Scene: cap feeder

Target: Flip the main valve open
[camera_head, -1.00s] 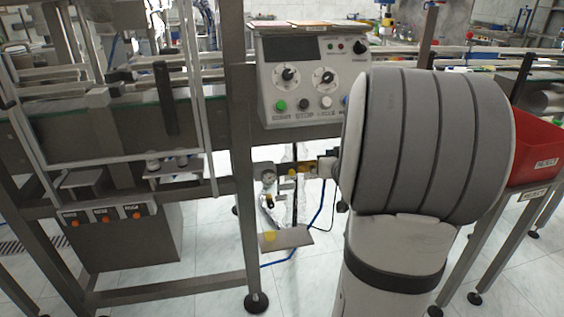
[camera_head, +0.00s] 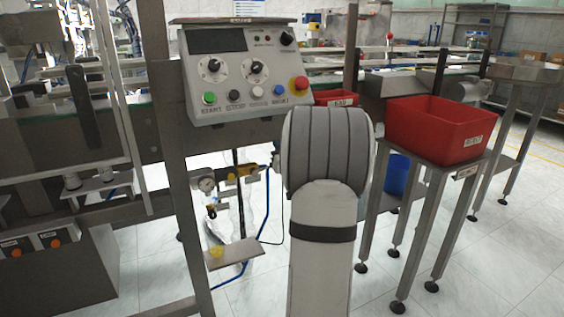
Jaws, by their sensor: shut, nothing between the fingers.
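The air line assembly with a yellow part (camera_head: 243,171), which looks like the main valve, hangs below the control panel. A round pressure gauge (camera_head: 206,184) sits at its left. The yellow part is small here, and I cannot tell whether the valve is open or closed. My arm stands just right of the assembly, and its thick grey-banded joint covers the area beside it. My gripper is hidden behind this arm; I cannot make out its fingers.
The control panel (camera_head: 247,70) has knobs, buttons and a red emergency stop. A red bin (camera_head: 440,130) stands on a metal stand at right. A small shelf (camera_head: 236,254) with a yellow item sits below the air line. Blue tubing hangs nearby.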

